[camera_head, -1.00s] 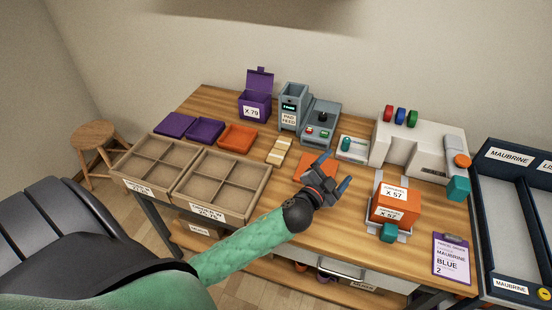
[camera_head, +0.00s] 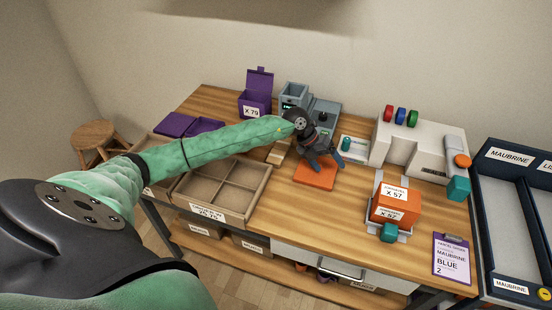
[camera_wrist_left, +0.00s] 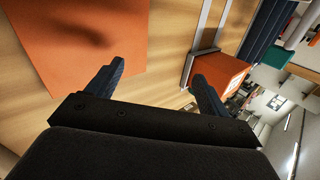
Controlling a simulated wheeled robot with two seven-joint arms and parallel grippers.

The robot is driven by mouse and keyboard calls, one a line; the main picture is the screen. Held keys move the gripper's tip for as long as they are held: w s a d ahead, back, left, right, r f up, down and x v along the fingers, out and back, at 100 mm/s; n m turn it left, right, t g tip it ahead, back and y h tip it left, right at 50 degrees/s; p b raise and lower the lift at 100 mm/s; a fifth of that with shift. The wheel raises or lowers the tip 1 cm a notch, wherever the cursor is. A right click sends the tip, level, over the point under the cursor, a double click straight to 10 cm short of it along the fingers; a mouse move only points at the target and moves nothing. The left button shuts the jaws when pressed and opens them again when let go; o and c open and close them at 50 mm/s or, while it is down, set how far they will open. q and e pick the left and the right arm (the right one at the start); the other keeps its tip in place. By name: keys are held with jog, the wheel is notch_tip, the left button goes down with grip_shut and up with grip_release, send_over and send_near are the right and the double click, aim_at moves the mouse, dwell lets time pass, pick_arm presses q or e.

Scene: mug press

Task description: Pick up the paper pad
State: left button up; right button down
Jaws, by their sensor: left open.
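A flat orange square (camera_head: 316,174) lies on the table. I cannot tell whether it is the paper pad. It also shows at the upper left of the left wrist view (camera_wrist_left: 85,35), with a dark shadow on it. My left gripper (camera_head: 327,164) is open and empty, over the back part of the orange square in the head view. Its two fingers spread wide in the left wrist view (camera_wrist_left: 155,85). The grey pad feed unit (camera_head: 293,92) stands behind, partly hidden by my left arm. My right gripper is not in view.
An orange box (camera_head: 396,203) sits on a rail at the front of the white press (camera_head: 425,148). A clipboard (camera_head: 451,258) lies at the front right. A purple box (camera_head: 256,95) stands at the back. A divided tray (camera_head: 262,190) is at left.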

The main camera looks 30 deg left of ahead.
pick_arm(q)
jog(key=a+y, duration=0.1)
jog(key=a, duration=0.2)
jog(key=w+a+y, duration=0.1)
jog(key=a+y, duration=0.1)
jog(key=a, duration=0.2)
jog(key=w+a+g+y, duration=0.1)
jog(key=a, duration=0.3)
jog(key=shift+a, duration=0.15)
jog(key=r+n+y, duration=0.1)
jog(key=y, duration=0.2)
send_over(278, 151)
jog(key=d, duration=0.3)
jog(key=shift+r+g, duration=0.1)
jog(key=shift+g, duration=0.2)
jog(key=shift+a, duration=1.1)
jog(key=shift+f+p, duration=0.5)
jog(key=shift+f, duration=0.65)
jog(key=f+p, duration=0.3)
jog(key=f, duration=0.1)
jog(key=shift+s+a+p, duration=0.1)
jog(key=shift+a+p, duration=0.2)
jog(key=shift+p, duration=0.05)
jog(key=shift+f, duration=0.55)
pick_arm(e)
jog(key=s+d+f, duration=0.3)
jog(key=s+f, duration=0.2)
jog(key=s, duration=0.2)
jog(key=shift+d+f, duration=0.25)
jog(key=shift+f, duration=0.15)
